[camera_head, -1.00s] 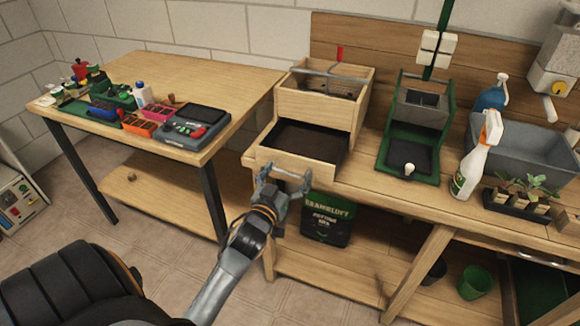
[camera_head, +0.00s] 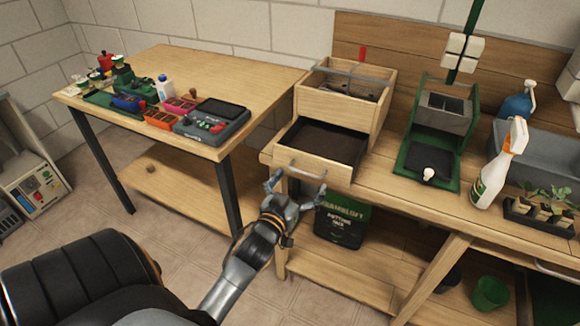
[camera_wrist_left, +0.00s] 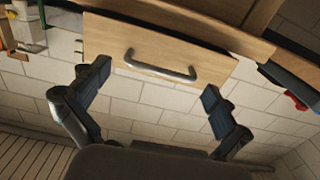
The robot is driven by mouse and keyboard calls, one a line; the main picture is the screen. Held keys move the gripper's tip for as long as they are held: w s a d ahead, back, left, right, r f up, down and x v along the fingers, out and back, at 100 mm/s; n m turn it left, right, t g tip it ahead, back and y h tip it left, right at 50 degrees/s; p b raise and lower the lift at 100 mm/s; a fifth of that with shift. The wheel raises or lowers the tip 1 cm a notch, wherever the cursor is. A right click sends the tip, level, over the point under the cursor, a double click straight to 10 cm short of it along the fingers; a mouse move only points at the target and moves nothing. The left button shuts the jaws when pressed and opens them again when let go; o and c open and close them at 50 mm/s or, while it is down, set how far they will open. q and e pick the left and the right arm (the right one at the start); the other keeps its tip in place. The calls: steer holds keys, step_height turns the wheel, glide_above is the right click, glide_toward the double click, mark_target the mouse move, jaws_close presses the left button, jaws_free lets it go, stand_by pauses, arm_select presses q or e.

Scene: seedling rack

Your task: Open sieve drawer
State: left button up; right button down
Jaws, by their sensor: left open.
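The sieve drawer (camera_head: 308,168) is a light wooden drawer under a wooden sieve box (camera_head: 341,107) on the bench. It stands pulled out, and dark soil (camera_head: 325,143) shows inside it. Its grey bar handle (camera_head: 301,171) is on the front. My left gripper (camera_head: 298,186) is open just in front of and below the handle. In the left wrist view the handle (camera_wrist_left: 160,68) is in clear view beyond the two spread fingers (camera_wrist_left: 153,92), with nothing between them. The handle appears apart from the fingers. My right gripper is out of view.
A green-framed press (camera_head: 431,150) stands right of the drawer. A spray bottle (camera_head: 499,168) and a seedling tray (camera_head: 540,211) are farther right. A side table (camera_head: 200,75) with a grey device (camera_head: 212,122) is at left. A dark soil bag (camera_head: 341,220) stands on the shelf below.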

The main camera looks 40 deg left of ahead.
arm_select(q)
steer(key=v, duration=0.8)
steer(key=shift+s+d, duration=0.15)
steer(key=shift+s, duration=0.15)
steer(key=s+d+f+m+g+h, duration=0.1)
steer(key=s+d+f+g, duration=0.15)
steer(key=f, duration=0.95)
steer(key=s+d+f+m+g+h, duration=0.1)
steer(key=s+d+f+g, duration=0.15)
steer(key=f, duration=0.95)
steer(key=s+d+f+g+h, duration=0.2)
steer(key=d+f+g, duration=0.15)
steer(key=f, duration=0.85)
steer(key=s+f+m+g, duration=0.1)
steer(key=s+f+g, duration=0.3)
steer(key=s+f, duration=0.5)
steer(key=s+d+f+m+g, duration=0.1)
steer(key=s+f+g, duration=0.3)
steer(key=s+f, duration=0.5)
steer(key=s+m, duration=0.1)
steer(key=s, duration=0.8)
steer(key=shift+f+p, duration=0.25)
steer(key=shift+p, duration=0.1)
steer(key=shift+w+d, duration=0.1)
